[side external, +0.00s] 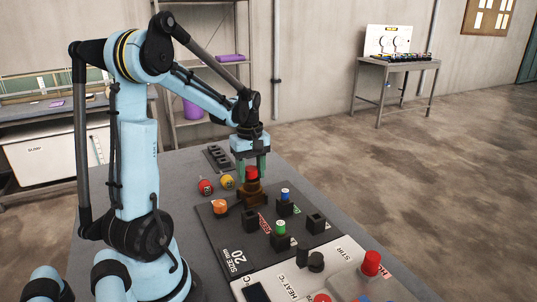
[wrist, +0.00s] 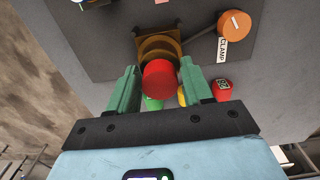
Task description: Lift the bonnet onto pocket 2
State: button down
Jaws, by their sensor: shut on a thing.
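My gripper (side external: 251,165) is closed around a red cylinder-topped piece (side external: 252,173), likely the bonnet, in the side view. It stands upright over a brown body (side external: 250,194) on the dark panel, and I cannot tell whether the two are apart. In the wrist view the green fingers (wrist: 160,75) flank the red top (wrist: 159,80), with a yellow-brown ring (wrist: 158,46) beyond it. Black square sockets stand on the panel: one holds a blue-topped piece (side external: 285,193), one a green-topped piece (side external: 280,229), and another socket (side external: 315,223) looks empty. I cannot read which is pocket 2.
An orange knob (side external: 220,206) labelled CLAMP in the wrist view (wrist: 234,25) sits beside the brown body. A slotted black rack (side external: 218,157) lies behind. A control box with a red button (side external: 371,263) is in front.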

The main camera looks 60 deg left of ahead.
aim_at(251, 168)
jog(key=shift+r, duration=4.5)
jog(key=w+d+m, duration=0.3)
jog(key=w+d, duration=0.2)
jog(key=d, duration=0.4)
jog(key=w+d+m, duration=0.3)
jog(key=w+d, duration=0.1)
jog(key=d, duration=0.5)
jog(key=shift+w+d+f, duration=0.1)
jog(key=shift+d+f, duration=0.05)
jog(key=shift+f, duration=2.8)
jog(key=shift+f, duration=0.2)
jog(key=shift+f, duration=0.8)
